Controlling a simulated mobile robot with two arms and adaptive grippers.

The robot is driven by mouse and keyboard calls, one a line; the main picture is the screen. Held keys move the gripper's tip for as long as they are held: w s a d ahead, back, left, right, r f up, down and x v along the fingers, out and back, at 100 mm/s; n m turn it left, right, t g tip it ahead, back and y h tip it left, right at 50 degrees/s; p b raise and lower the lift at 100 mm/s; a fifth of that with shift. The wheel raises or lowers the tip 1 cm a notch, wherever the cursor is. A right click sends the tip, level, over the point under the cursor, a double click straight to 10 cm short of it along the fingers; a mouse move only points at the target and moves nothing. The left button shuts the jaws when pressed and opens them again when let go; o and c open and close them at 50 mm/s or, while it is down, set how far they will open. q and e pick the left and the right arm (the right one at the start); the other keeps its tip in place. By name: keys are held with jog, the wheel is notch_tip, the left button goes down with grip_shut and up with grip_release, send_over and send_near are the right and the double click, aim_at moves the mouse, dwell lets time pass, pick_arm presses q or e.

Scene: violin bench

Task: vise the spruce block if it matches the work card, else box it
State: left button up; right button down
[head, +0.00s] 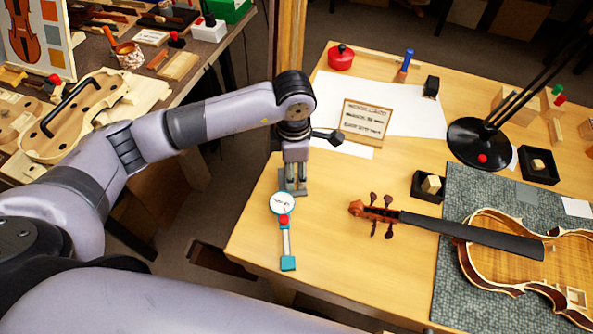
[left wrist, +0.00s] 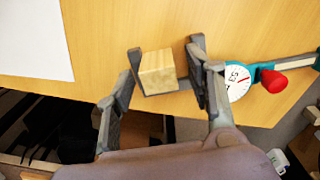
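My left gripper (head: 293,182) points down at the bench's left edge. In the left wrist view its fingers (left wrist: 166,68) stand on either side of a pale wooden block (left wrist: 158,70). A gap shows between the block and the right finger; contact on the left is unclear. A dark grey edge shows under the block; its support is mostly hidden. In the head view the gripper hides the block. The work card (head: 366,119) is a wood-framed sign lying on the bench; its small lettering is too blurred to read surely. My right gripper is not in view.
A dial gauge (head: 282,203) with teal ends and a red knob lies just in front of the gripper. Black trays hold pale blocks (head: 432,184) (head: 539,165). A violin (head: 530,255) lies on a grey mat. A lamp base (head: 478,145) stands at right.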

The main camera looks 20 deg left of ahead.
pick_arm(q)
jog(key=c, duration=0.9)
jog(key=shift+r, duration=0.2)
